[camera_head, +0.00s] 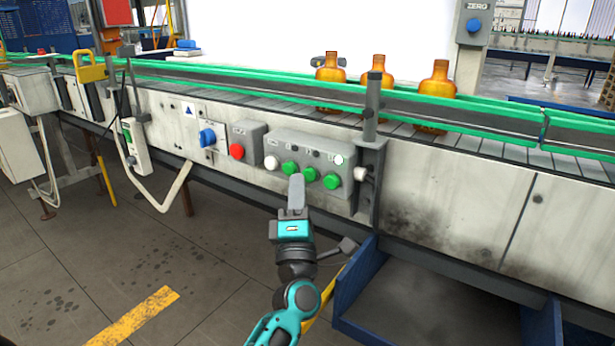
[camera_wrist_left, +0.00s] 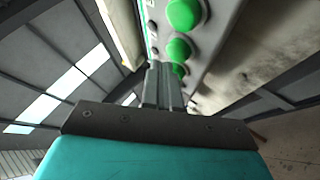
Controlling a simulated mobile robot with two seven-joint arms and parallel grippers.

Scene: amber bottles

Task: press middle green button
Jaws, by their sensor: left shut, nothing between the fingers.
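A grey control box (camera_head: 272,142) on the conveyor's side carries a row of three green buttons. The middle green button (camera_head: 309,174) sits between the left green button (camera_head: 289,168) and the right green button (camera_head: 331,181). A white button (camera_head: 271,163) is at the row's left end. My left gripper (camera_head: 297,178) is shut and empty, with its tips just below and left of the middle button. In the left wrist view, the shut fingers (camera_wrist_left: 162,68) point at the row, beside the middle button (camera_wrist_left: 178,50) and partly covering another green one. Contact cannot be told. My right gripper is not in view.
A red button (camera_head: 237,151) and a blue switch (camera_head: 207,137) are on boxes to the left. A post (camera_head: 371,110) stands right of the control box. Amber bottles (camera_head: 376,72) stand on the conveyor above. A blue frame (camera_head: 352,285) is at lower right.

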